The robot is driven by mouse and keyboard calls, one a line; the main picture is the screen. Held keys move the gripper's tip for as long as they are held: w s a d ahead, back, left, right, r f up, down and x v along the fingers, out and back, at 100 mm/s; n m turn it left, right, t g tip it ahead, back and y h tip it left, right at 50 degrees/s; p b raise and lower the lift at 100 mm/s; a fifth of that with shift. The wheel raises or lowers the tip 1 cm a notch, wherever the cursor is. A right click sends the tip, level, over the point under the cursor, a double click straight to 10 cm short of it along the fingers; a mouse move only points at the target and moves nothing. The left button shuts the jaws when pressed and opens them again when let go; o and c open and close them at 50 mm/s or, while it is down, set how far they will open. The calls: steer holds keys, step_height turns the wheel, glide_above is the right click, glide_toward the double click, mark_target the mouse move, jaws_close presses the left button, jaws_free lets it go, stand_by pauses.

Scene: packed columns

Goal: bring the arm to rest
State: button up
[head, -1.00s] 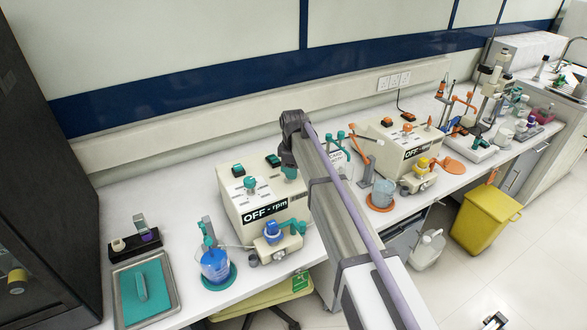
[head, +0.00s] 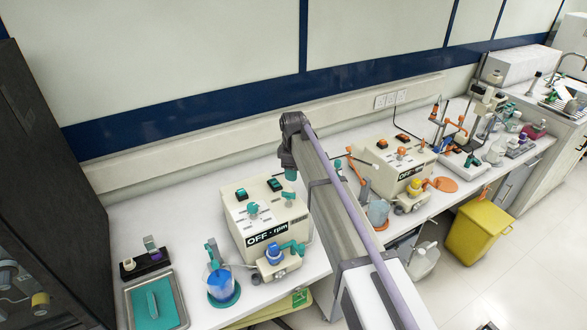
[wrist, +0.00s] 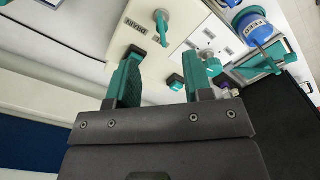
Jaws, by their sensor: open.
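My gripper (wrist: 162,72) shows in the wrist view with its two teal fingers apart and nothing between them. Beyond the fingers is the cream pump box (wrist: 190,38) with a teal knob (wrist: 162,25). In the head view my arm reaches up from the lower right, and its dark wrist hangs beside the left pump box (head: 255,218), marked "OFF rpm". Only a little of the teal gripper end (head: 291,173) shows there, by the back right of that box. I cannot tell its exact gap to the box.
A beaker of blue liquid (head: 222,288) and a metal tray (head: 176,285) with a teal item stand on the bench at left. A second pump box (head: 392,165) with orange fittings is to the right. A yellow bin (head: 478,232) stands on the floor. A dark cabinet (head: 50,190) is far left.

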steer(key=s+d+f+m+b, duration=0.3)
steer(key=s+d+m, duration=0.2)
steer(key=s, duration=0.5)
steer(key=s+d+f+m+b, duration=0.4)
steer(key=s+d, duration=0.4)
steer(key=s, duration=0.2)
steer(key=s+d+f+m+b, duration=0.3)
steer(key=s+d+m, duration=0.3)
steer(key=s, duration=0.5)
steer(key=shift+d+f+b, duration=0.3)
steer(key=shift+d, duration=0.45)
